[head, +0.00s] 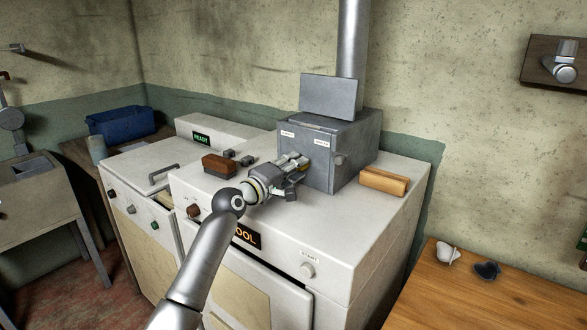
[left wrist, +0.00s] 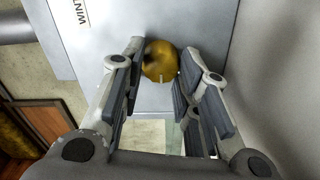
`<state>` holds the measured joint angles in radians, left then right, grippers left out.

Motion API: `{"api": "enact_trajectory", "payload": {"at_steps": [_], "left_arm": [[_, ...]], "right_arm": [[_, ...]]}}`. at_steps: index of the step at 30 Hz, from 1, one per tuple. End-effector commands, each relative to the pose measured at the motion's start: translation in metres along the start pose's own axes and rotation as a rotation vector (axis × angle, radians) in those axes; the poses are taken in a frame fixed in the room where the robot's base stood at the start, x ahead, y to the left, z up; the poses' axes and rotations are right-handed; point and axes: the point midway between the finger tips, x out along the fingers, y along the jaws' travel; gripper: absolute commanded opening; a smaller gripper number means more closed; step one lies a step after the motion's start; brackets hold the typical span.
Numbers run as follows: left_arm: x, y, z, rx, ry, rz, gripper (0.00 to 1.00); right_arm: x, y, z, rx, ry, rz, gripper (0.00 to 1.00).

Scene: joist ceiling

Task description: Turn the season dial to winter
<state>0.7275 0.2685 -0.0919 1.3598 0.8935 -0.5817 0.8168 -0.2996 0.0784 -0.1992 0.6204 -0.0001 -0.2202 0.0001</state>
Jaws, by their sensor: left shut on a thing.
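The season dial (left wrist: 158,60) is a round brass-yellow knob on the front of a grey metal box (head: 318,178). A small pale mark shows at its lower edge in the left wrist view. A white label starting "WIN" (left wrist: 82,12) is on the box face, up and left of the dial in that view. In the head view two small labels sit on the box front, too small to read surely. My left gripper (head: 301,162) is shut on the dial, one finger on each side, and mostly hides it in the head view. My right gripper is out of view.
The box stands on a white cabinet (head: 355,224) with a metal pipe (head: 352,40) behind it. A brown block (head: 218,165) lies left of my gripper, a tan block (head: 384,182) right of the box. A wooden table (head: 440,300) is at lower right.

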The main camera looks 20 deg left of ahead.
Motion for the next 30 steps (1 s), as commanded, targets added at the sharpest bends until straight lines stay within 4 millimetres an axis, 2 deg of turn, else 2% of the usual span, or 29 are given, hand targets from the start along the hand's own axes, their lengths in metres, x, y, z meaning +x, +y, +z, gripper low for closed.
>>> {"api": "enact_trajectory", "payload": {"at_steps": [4,5,9,22,26,30], "left_arm": [[0.000,-0.002,0.001,0.002,-0.001,-0.003,0.06],[0.000,-0.002,0.001,0.002,-0.001,-0.003,0.33],[0.000,-0.001,0.000,0.001,-0.001,-0.003,0.51],[-0.006,-0.001,0.000,0.000,0.000,-0.001,0.51],[-0.021,-0.002,0.000,0.002,0.001,-0.001,0.51],[-0.046,-0.002,0.000,0.001,0.000,-0.002,0.51]], "right_arm": [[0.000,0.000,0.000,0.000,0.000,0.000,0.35],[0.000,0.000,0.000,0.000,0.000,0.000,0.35],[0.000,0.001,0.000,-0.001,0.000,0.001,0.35],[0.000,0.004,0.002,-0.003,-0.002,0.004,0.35],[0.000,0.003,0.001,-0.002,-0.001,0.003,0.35],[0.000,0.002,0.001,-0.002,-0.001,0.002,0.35]]}}
